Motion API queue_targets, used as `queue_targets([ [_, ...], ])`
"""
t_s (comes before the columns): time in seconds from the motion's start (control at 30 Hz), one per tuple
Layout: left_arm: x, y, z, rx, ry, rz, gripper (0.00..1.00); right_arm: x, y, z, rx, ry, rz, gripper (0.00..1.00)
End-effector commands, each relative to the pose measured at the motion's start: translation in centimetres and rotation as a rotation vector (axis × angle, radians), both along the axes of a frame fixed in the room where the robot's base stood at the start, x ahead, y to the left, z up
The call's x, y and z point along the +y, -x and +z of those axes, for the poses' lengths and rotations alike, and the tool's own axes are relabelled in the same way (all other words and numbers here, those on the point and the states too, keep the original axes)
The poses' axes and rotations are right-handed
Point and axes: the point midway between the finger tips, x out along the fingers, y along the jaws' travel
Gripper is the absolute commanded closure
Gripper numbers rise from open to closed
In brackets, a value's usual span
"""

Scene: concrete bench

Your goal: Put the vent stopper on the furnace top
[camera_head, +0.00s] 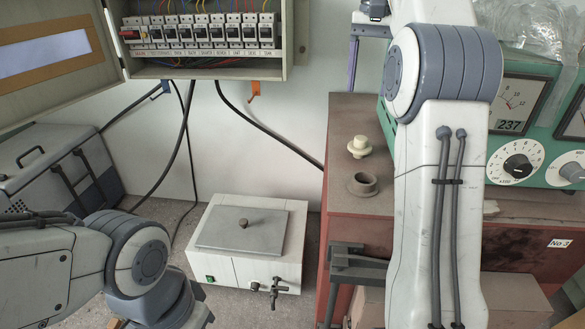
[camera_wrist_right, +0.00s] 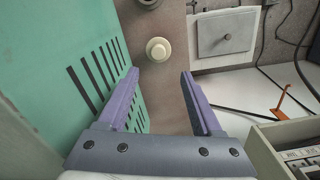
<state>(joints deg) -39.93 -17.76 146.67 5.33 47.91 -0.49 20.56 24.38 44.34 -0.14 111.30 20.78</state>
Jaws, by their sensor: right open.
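The cream vent stopper (camera_head: 359,147) stands on the brown furnace top (camera_head: 345,115), behind the dark round vent collar (camera_head: 362,184) and apart from it. In the right wrist view the stopper (camera_wrist_right: 158,49) shows beyond the open fingers, roughly midway between them, and the collar (camera_wrist_right: 148,3) is cut by the top edge. My right gripper (camera_wrist_right: 160,75) is open with nothing between its purple fingers. In the head view it is at the top, beyond the stopper, partly hidden by my right arm. My left arm shows at lower left, but its gripper is out of view.
A green instrument with dials (camera_head: 520,125) stands on the right of the furnace top. An open breaker box (camera_head: 205,60) hangs at upper left with cables below. A white box with a grey lid (camera_head: 285,265) stands left of the furnace. A grey case (camera_head: 50,165) is at far left.

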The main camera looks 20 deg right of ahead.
Motion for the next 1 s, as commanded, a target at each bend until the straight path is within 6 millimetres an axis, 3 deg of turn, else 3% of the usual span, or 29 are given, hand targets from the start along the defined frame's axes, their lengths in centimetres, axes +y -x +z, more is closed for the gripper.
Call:
queue_targets([
  [0.17,0.0,0.0,0.0,0.0,0.0,0.0,1.0,5.4,-0.6,-1.7,-0.005,-0.009,0.163,0.33],
  [0.33,0.0,0.0,0.0,0.0,0.0,0.0,1.0,14.7,1.0,-5.8,-0.021,-0.025,0.448,0.33],
  [0.47,0.0,0.0,0.0,0.0,0.0,0.0,1.0,21.0,4.6,-9.6,-0.032,-0.039,0.667,0.33],
  [0.6,0.0,0.0,0.0,0.0,0.0,0.0,1.0,26.1,10.3,-14.3,-0.043,-0.055,0.896,0.33],
  [0.7,0.0,0.0,0.0,0.0,0.0,0.0,1.0,28.3,15.2,-17.7,-0.05,-0.063,1.053,0.33],
  [0.8,0.0,0.0,0.0,0.0,0.0,0.0,1.0,29.2,19.6,-20.8,-0.055,-0.071,1.186,0.33],
  [0.9,0.0,0.0,0.0,0.0,0.0,0.0,1.0,29.2,23.0,-23.2,-0.059,-0.076,1.284,0.33],
  [1.0,0.0,0.0,0.0,0.0,0.0,0.0,1.0,28.9,25.0,-24.7,-0.062,-0.077,1.342,0.33],
])
